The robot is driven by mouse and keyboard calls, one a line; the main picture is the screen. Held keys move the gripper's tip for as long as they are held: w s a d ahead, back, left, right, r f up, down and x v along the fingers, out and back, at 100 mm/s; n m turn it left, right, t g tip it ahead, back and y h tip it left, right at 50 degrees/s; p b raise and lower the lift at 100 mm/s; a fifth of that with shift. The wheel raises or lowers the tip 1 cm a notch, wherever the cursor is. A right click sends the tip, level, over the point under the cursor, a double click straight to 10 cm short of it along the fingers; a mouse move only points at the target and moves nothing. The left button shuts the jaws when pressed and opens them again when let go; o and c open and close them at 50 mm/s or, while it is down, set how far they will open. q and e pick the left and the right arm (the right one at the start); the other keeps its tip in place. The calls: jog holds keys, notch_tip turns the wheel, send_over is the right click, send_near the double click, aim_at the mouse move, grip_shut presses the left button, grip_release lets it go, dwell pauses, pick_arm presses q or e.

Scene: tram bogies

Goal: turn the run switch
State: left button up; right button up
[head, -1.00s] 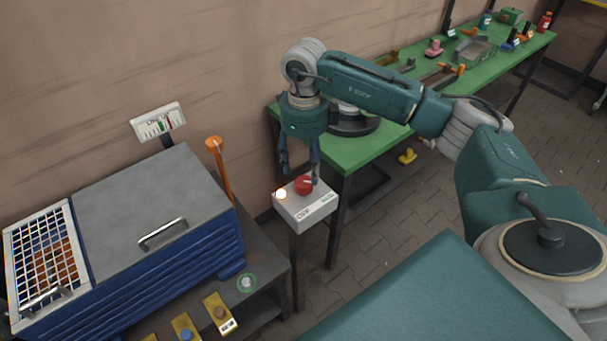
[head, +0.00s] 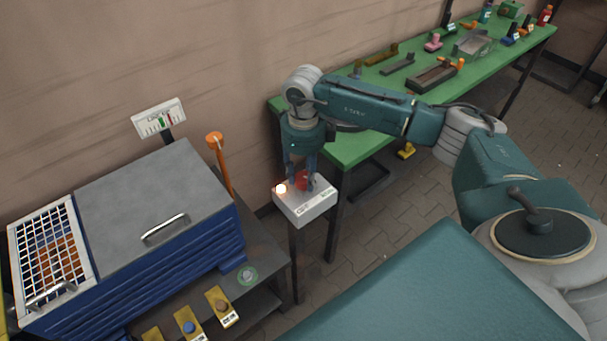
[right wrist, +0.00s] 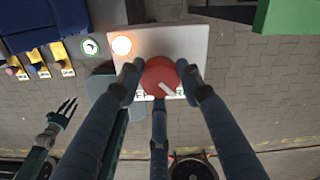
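The run switch (right wrist: 160,78) is a round red knob with a white pointer line on a pale box; it also shows in the head view (head: 302,180). In the right wrist view the line slants down-right, towards the label starting with R; the OFF label is partly hidden. A lit lamp (head: 281,188) glows beside the knob. My right gripper (right wrist: 161,77) points down over the box (head: 306,207), its fingers closed against both sides of the knob. My left gripper (right wrist: 63,115) is outside the head view; in the right wrist view its fingers are spread and empty.
A blue cabinet with a grey lid (head: 150,190) and an orange lever (head: 219,160) stand left of the switch box. The green bench (head: 360,148) with tools is close on the right. Yellow-based buttons (head: 222,307) sit in front.

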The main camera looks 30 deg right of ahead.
jog(key=shift+m, duration=0.3)
jog(key=m+b, duration=0.1)
jog(key=m, duration=0.1)
jog(key=shift+f+m, duration=0.1)
jog(key=shift+m, duration=0.2)
jog(key=m+b, duration=0.1)
jog(key=m, duration=0.3)
jog(key=shift+m+b, duration=0.3)
jog(key=shift+b, duration=0.1)
jog(key=m, duration=0.3)
jog(key=shift+m+b, duration=0.3)
jog(key=m, duration=0.4)
jog(key=shift+m, duration=0.4)
jog(key=o, duration=1.1)
jog(key=shift+o, duration=0.2)
